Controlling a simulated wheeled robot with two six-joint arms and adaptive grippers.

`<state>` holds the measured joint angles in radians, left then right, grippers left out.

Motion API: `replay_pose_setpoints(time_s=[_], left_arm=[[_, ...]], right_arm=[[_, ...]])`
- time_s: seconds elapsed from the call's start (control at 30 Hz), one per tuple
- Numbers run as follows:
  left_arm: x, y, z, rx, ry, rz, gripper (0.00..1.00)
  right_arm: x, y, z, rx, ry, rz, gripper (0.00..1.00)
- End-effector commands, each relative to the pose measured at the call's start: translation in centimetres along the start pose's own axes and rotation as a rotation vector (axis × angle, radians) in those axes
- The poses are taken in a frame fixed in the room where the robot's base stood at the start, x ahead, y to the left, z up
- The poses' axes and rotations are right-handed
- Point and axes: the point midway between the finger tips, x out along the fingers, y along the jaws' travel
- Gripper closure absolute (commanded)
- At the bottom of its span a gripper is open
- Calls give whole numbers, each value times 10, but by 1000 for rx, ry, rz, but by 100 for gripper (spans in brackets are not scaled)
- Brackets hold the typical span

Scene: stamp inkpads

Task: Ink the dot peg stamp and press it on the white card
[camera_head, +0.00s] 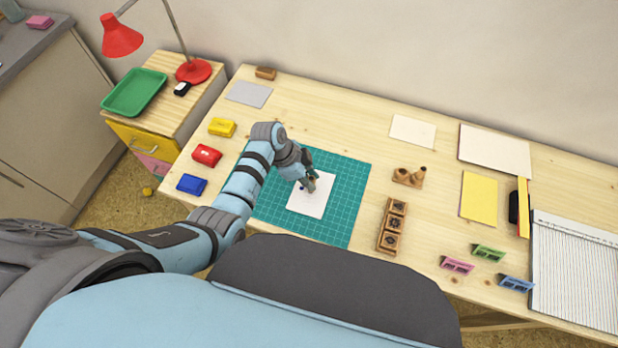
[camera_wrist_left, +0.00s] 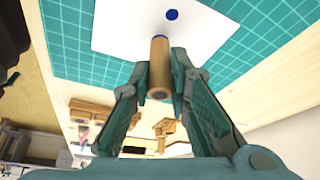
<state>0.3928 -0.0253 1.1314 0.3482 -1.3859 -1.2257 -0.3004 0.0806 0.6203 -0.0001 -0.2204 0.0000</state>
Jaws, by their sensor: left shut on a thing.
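The white card (camera_head: 318,203) lies on the green cutting mat (camera_head: 346,212). A blue dot (camera_wrist_left: 172,14) shows on the card in the left wrist view. My left gripper (camera_head: 309,184) is over the card. It is shut on the dot peg stamp (camera_wrist_left: 159,62), a wooden peg with a blue rim at its card-side end. That end is beside the blue dot in the picture; I cannot tell whether it touches the card. The blue inkpad (camera_head: 191,184), red inkpad (camera_head: 207,155) and yellow inkpad (camera_head: 222,127) stand left of the mat. My right gripper is out of view.
A wooden peg holder (camera_head: 408,178) and a row of wooden block stamps (camera_head: 391,228) stand right of the mat. Pink, green and blue small items (camera_head: 457,265) lie near the front right. A grey sheet (camera_head: 248,94) lies back left. The table behind the mat is clear.

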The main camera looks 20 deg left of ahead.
Motion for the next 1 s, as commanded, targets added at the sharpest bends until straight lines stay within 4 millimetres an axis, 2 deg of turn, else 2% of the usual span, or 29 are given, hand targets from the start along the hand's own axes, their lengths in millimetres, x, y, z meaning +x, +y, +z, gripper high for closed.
replay_pose_setpoints(time_s=[1.0], left_arm=[[10,0,4,0,0,0,100]], right_arm=[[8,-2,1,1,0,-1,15]])
